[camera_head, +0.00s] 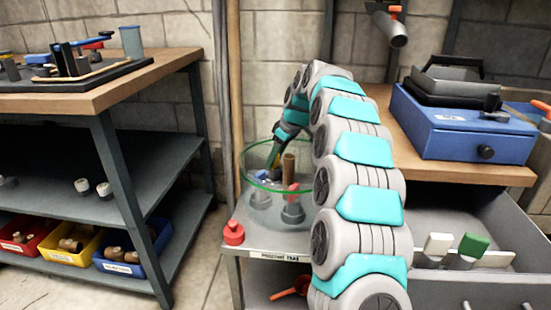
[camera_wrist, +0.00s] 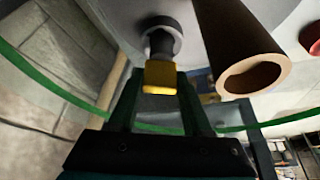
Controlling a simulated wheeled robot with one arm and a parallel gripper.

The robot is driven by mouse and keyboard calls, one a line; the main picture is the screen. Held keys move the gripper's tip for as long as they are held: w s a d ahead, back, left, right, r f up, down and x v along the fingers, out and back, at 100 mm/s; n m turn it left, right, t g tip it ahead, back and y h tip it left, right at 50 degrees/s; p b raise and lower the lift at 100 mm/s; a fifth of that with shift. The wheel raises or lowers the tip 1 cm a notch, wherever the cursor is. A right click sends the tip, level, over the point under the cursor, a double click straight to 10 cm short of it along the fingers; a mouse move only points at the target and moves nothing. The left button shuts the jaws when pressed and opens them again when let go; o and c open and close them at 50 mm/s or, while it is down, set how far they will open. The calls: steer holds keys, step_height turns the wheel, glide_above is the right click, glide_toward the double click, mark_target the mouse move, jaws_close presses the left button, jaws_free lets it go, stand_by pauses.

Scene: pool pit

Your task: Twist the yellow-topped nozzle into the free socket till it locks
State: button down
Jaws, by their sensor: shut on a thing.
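The yellow-topped nozzle (camera_wrist: 160,76) is between the two dark fingers of my gripper (camera_wrist: 160,85) in the wrist view. Its grey body lines up with a dark round collar, the socket (camera_wrist: 174,28), on the grey surface. It looks in or against this socket; I cannot tell how deep or whether it is locked. In the head view my gripper (camera_head: 274,158) points down inside the green ring over the small table, and the nozzle is hard to make out there.
A brown tube (camera_wrist: 250,76) stands close to the right of the nozzle; it also shows in the head view (camera_head: 289,165). The green ring (camera_head: 250,180) surrounds the work area. A red knobbed piece (camera_head: 233,233) sits at the table's front-left corner. A blue box (camera_head: 460,130) is right.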

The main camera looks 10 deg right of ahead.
steer(key=shift+c, duration=1.3)
jaws_free()
